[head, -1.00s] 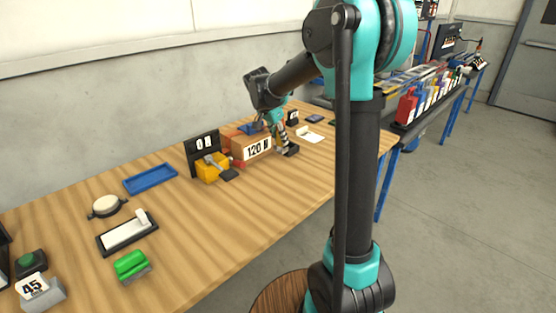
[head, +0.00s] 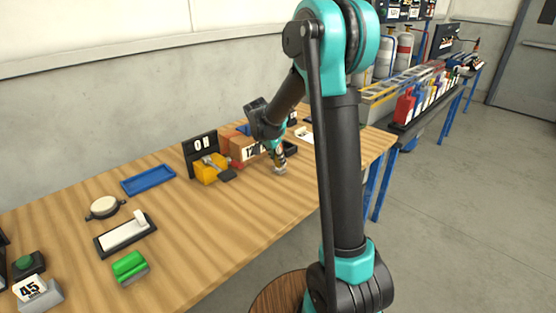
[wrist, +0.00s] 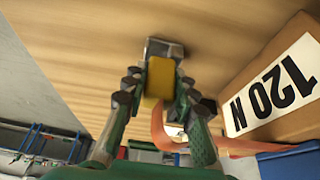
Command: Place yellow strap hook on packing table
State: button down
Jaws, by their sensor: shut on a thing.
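My gripper (head: 279,160) is over the wooden packing table (head: 230,225), in front of the cardboard box labelled 120 N (head: 243,150). In the wrist view, my gripper (wrist: 160,88) is shut on the yellow strap hook (wrist: 160,77). Its grey metal end (wrist: 165,48) points away from the wrist. An orange strap (wrist: 160,128) trails from it and bends to the right. In the head view the hook's end is low, close to the tabletop. I cannot tell whether it touches.
A yellow device (head: 208,170) and a black number display (head: 202,150) stand left of the box. A blue tray (head: 148,179), a green block (head: 129,265) and a white-topped black tray (head: 125,235) lie further left. The table's front middle is clear.

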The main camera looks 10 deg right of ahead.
jog(key=shift+f, duration=0.1)
jog(key=c, duration=1.2)
grip_release()
jog(key=v, duration=1.2)
jog(key=shift+r, duration=0.2)
